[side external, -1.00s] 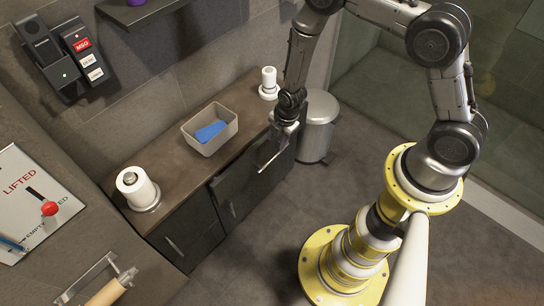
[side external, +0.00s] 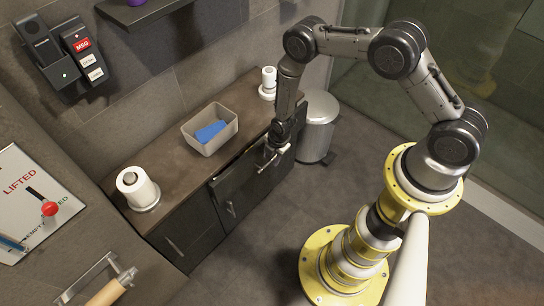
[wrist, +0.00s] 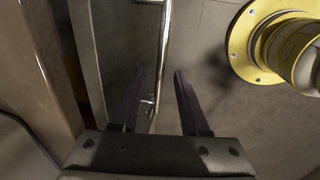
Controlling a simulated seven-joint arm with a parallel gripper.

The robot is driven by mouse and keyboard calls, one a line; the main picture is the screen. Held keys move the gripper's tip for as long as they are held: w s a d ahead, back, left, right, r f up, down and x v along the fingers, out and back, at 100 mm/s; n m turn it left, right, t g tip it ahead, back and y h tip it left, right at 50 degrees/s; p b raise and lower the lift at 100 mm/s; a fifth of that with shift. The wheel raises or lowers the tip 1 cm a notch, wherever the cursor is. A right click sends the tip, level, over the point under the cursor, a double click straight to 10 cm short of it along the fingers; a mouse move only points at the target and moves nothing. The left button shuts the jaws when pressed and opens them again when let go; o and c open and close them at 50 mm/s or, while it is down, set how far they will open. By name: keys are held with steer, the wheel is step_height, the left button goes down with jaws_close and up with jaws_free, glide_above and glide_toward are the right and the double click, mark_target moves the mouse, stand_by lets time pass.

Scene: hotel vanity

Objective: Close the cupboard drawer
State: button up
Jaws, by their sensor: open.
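The cupboard (side external: 188,158) is a low dark cabinet with a brown top against the wall. Its drawer front (side external: 246,178) is at the right part of the cabinet's front and looks slightly out from the cabinet body. In the wrist view the front (wrist: 120,48) runs along the left, with a thin light bar or edge (wrist: 162,50) beside it. My gripper (side external: 268,160) is at the upper part of this front, pointing down. In the wrist view my gripper (wrist: 160,74) is open, with a finger on each side of the bar. Contact cannot be told.
On the cupboard top stand a grey bin (side external: 198,140) with a blue thing inside, a white roll (side external: 137,188) and another white roll (side external: 268,82). A metal trash can (side external: 318,128) stands right of the cupboard. The floor (side external: 270,235) in front is clear.

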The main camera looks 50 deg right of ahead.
jaws_close()
stand_by(1.4)
